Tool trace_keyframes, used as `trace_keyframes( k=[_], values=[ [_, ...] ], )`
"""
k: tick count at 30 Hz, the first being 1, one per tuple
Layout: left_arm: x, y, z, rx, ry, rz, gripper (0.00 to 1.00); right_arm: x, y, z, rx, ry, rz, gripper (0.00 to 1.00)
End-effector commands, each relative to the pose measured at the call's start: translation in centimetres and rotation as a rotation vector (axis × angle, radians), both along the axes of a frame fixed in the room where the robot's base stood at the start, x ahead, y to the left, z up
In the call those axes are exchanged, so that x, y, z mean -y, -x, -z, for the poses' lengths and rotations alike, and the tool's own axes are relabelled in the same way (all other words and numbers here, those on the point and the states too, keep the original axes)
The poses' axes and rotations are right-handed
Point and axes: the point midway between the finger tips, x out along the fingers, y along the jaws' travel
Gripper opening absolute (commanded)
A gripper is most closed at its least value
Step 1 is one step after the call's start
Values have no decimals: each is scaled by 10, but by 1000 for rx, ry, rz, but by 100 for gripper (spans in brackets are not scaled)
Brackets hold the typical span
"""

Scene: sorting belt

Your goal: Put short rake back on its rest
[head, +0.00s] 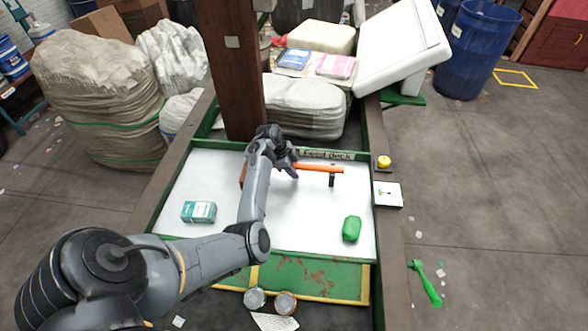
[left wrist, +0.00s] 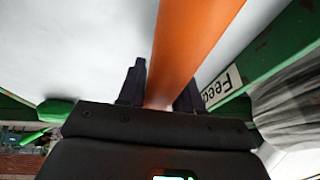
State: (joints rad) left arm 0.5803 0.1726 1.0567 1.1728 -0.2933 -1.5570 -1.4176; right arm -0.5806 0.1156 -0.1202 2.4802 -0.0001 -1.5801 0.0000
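The short rake shows as a straight orange bar (head: 320,168) over the far part of the white belt. A bit of orange also shows left of my forearm; the rest between is hidden. My left gripper (head: 291,171) is at the bar's left part. In the left wrist view the orange bar (left wrist: 190,45) runs between the two dark fingers (left wrist: 160,90), which sit close on both sides and look shut on it. A dark upright post (head: 331,181), apparently a rest, stands under the bar's right part; I cannot tell whether they touch. My right gripper is not in view.
A teal box (head: 198,211) and a green lump (head: 351,229) lie on the white belt (head: 300,225). A brown post (head: 229,70) rises behind my left arm. A yellow button (head: 383,162) and a green tool (head: 426,283) are at the right.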

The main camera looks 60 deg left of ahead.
Motion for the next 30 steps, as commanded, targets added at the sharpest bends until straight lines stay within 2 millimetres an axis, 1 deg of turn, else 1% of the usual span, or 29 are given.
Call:
trace_keyframes(
  k=[1,5,6,13,17,20,23,30],
  values=[
    [0,0,-1,1,-2,0,42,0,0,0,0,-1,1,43],
    [0,0,-1,1,-1,0,62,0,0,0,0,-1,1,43],
    [0,0,-1,1,-1,0,63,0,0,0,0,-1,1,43],
    [0,0,0,-1,1,0,63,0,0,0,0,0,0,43],
    [-1,2,-4,0,0,-1,63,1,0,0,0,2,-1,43],
    [-3,5,-14,2,-1,-1,63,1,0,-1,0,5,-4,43],
    [-5,11,-28,2,-2,-2,63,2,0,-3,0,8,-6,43],
    [-12,26,-66,3,-2,-2,63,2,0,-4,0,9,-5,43]
  ],
)
